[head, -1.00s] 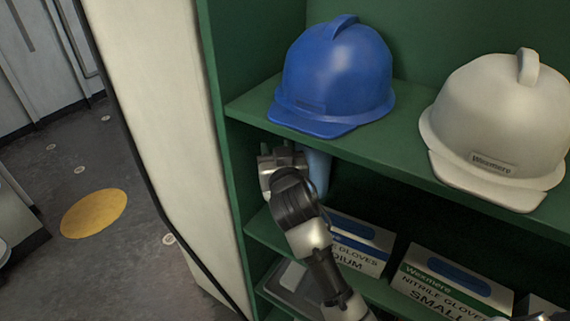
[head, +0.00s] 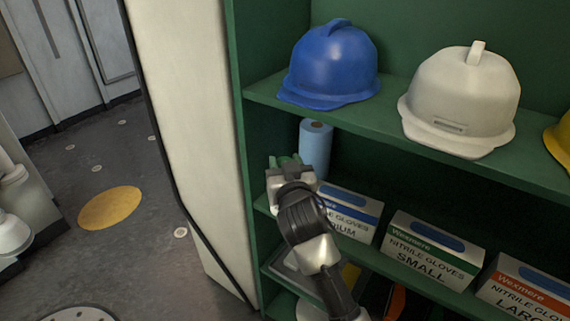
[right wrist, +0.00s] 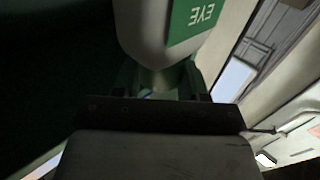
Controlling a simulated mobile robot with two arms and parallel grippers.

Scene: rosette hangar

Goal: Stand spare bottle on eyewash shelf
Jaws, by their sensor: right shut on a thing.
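The spare bottle (right wrist: 160,40) shows in the right wrist view as a white body with a green label reading "EYE". My right gripper (right wrist: 155,85) is shut on its narrower end. In the head view my right gripper (head: 287,163) is in front of the green cabinet, below the upper shelf, left of and in front of a blue roll; the bottle cannot be made out there. The eyewash shelf cannot be identified in these views. My left gripper is not in view.
The green cabinet holds a blue helmet (head: 332,66), a white helmet (head: 460,100), part of a yellow helmet (head: 562,138), the blue roll (head: 315,150) and several glove boxes (head: 432,250). A pale cabinet side (head: 185,130) stands left. Open floor (head: 125,165) lies beyond it.

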